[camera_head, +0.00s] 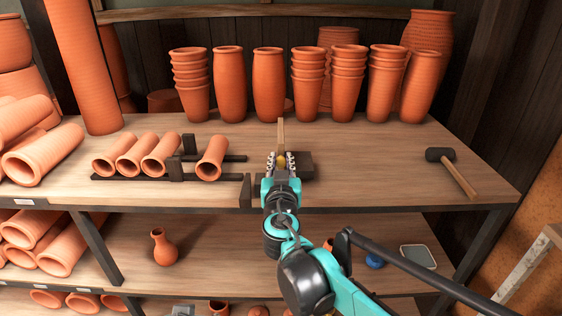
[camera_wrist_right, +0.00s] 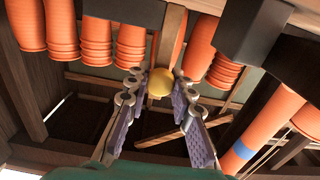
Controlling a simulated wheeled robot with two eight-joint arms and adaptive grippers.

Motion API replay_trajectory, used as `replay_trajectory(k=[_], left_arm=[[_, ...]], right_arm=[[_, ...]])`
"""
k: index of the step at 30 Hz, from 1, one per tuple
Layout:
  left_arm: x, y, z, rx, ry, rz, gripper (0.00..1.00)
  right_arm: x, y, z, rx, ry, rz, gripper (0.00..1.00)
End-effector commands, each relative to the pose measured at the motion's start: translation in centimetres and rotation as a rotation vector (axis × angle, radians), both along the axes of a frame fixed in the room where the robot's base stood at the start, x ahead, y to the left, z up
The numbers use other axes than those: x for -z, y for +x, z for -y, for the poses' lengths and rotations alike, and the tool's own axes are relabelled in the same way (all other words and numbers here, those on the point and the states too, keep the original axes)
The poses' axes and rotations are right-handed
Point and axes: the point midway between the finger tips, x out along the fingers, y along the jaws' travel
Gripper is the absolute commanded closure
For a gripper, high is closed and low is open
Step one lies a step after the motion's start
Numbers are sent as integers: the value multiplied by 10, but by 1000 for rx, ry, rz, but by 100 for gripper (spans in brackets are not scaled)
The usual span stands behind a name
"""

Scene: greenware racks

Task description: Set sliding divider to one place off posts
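A pale wooden upright (camera_head: 281,134) with a round yellow knob (camera_wrist_right: 161,83) stands on the shelf, with a dark block (camera_head: 304,166) beside it; I take it to be the sliding divider. My right gripper (camera_head: 281,161) points at it. Its two fingers are apart, one on each side of the knob, with small gaps that look clear in the right wrist view (camera_wrist_right: 160,88). Contact is hard to judge. To the left, a dark rack rail (camera_head: 222,178) with short posts (camera_head: 175,168) bears several clay tubes (camera_head: 212,158). My left gripper is not in view.
Several tall clay pots and stacked cups (camera_head: 269,84) line the back of the shelf. A mallet (camera_head: 459,174) lies at the right. A dark upright piece (camera_head: 246,190) stands by the front edge. The shelf between divider and mallet is clear.

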Motion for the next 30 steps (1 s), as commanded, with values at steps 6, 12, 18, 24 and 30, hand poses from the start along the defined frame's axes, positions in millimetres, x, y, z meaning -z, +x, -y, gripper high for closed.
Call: replay_trajectory(k=[6,12,18,24,30], left_arm=[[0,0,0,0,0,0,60],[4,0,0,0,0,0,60],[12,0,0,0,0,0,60],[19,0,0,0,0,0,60],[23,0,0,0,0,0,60]], right_arm=[[0,0,-1,0,0,0,100],[1,0,-21,-3,0,0,100],[1,0,-69,-6,0,0,100],[1,0,-124,-5,0,0,100],[1,0,-167,-3,-1,0,100]])
